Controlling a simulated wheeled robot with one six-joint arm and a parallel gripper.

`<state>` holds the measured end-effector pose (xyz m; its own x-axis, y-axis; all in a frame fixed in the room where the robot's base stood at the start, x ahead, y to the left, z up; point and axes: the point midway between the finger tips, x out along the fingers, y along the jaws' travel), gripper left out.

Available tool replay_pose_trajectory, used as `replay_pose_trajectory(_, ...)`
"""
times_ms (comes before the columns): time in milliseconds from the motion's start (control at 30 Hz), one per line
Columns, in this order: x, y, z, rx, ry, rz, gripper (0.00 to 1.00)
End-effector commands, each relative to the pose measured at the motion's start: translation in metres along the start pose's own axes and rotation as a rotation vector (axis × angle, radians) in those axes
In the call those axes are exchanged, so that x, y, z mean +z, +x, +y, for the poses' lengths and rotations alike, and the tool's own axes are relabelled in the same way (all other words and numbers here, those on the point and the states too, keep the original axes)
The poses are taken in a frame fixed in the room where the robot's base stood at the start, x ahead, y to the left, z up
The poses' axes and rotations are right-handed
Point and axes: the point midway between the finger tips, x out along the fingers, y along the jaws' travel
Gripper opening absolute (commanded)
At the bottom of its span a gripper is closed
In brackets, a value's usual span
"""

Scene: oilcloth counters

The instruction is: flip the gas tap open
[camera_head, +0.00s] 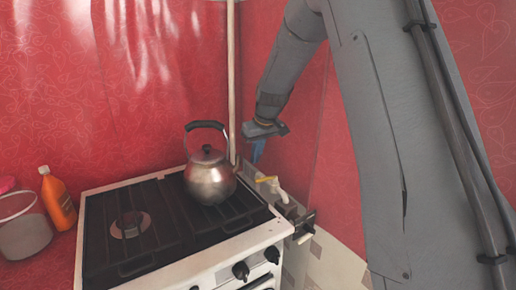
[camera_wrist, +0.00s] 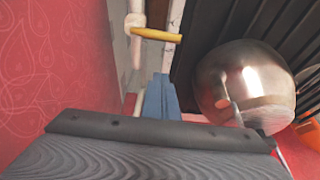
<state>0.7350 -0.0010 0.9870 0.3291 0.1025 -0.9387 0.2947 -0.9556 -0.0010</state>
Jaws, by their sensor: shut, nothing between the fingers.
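In the wrist view the yellow lever (camera_wrist: 157,35) sticks out to the right, crosswise to the white pipe (camera_wrist: 136,12). My gripper (camera_head: 258,151) is above and slightly left of the lever in the head view. Its blue fingers (camera_wrist: 160,97) are shut and empty, and in the wrist view they point toward the lever with a gap between.
A metal kettle (camera_head: 210,181) stands on the stove (camera_head: 168,256), close to my gripper's side; it also shows in the wrist view (camera_wrist: 244,84). The red wall (camera_wrist: 45,60) is near on the other side. An orange bottle (camera_head: 57,201) and a pot (camera_head: 22,234) stand left of the stove.

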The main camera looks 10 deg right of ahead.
Motion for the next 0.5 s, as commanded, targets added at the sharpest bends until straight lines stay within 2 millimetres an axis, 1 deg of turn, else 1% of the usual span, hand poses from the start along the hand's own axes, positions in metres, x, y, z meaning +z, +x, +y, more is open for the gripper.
replay_pose_trajectory(33, 0.001, 0.01, 0.0, -0.001, 0.0, -0.003, 0.0)
replay_pose_trajectory(100, 0.001, 0.024, 0.0, -0.001, -0.001, -0.003, 0.0)
replay_pose_trajectory(233, 0.001, 0.046, 0.0, 0.0, -0.001, -0.002, 0.0)
replay_pose_trajectory(300, 0.014, 0.038, 0.0, 0.0, 0.002, -0.001, 0.0)
replay_pose_trajectory(500, 0.034, 0.036, 0.0, 0.001, 0.0, 0.001, 0.0)
